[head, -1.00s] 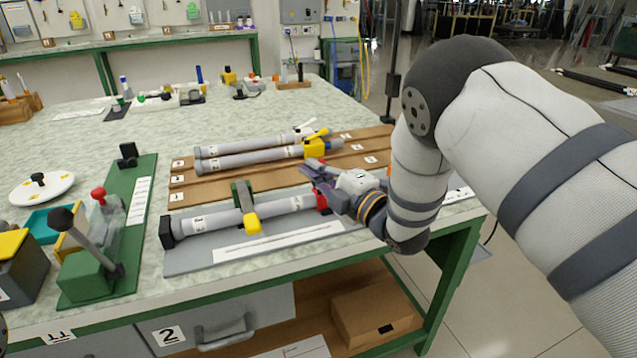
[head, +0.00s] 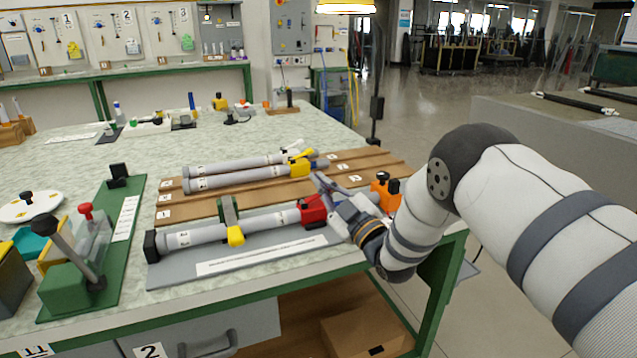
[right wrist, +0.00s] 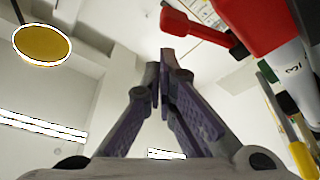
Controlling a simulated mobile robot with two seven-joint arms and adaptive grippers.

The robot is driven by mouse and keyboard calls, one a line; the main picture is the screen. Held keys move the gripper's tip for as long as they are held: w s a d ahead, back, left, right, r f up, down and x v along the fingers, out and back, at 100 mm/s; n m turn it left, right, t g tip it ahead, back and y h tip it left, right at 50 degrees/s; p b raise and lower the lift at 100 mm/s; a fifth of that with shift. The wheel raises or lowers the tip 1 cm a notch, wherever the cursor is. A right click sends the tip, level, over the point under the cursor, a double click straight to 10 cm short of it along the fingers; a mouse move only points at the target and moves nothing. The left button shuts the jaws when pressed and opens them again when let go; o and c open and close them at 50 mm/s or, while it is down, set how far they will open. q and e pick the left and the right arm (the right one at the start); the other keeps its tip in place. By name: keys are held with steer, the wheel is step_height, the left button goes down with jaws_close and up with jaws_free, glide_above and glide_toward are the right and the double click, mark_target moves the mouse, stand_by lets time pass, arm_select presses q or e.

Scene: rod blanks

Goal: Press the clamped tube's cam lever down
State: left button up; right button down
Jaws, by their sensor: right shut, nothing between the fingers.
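The clamped tube (head: 265,223) is grey and lies in a grey fixture (head: 165,275) at the table's front. A green clamp (head: 229,211) with a yellow handle (head: 235,236) crosses it. A red collar with the cam lever (head: 313,209) is at its right end. In the right wrist view the red cam lever (right wrist: 195,27) sticks out from the red collar (right wrist: 258,22), apart from the fingers. My right gripper (head: 318,180) is shut and empty beside the collar, fingers pointing up and left; its fingertips also show in the wrist view (right wrist: 169,62). My left gripper is not in view.
An orange and black object (head: 381,190) stands near the arm. A green lever press (head: 75,285) stands at left. A white strip (head: 262,254) lies before the tube.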

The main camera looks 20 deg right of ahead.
step_height(320, 180, up, 5)
steer(key=a+p, duration=0.1)
steer(key=p, duration=0.1)
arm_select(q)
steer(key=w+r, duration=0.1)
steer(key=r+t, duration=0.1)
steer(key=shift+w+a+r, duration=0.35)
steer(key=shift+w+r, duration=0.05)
arm_select(e)
steer(key=a+f+v, duration=0.1)
steer(key=v, duration=0.9)
steer(key=shift+f, duration=0.35)
steer(key=shift+a, duration=0.15)
steer(key=s+f+m+g+h+p, duration=0.3)
steer(key=s+f+m+g, duration=0.65)
steer(key=s+f, duration=1.25)
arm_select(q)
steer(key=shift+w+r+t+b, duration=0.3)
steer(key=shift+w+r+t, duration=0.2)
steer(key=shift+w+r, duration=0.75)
arm_select(e)
steer(key=s+f+m+g+h, duration=0.1)
steer(key=s+g, duration=0.5)
steer(key=s, duration=0.9)
steer(key=s+a+f+m+g+h, duration=0.1)
steer(key=s+f+g, duration=0.2)
steer(key=s+g, duration=0.4)
steer(key=s, duration=0.7)
steer(key=shift+s+a, duration=0.2)
steer(key=shift+s, duration=0.2)
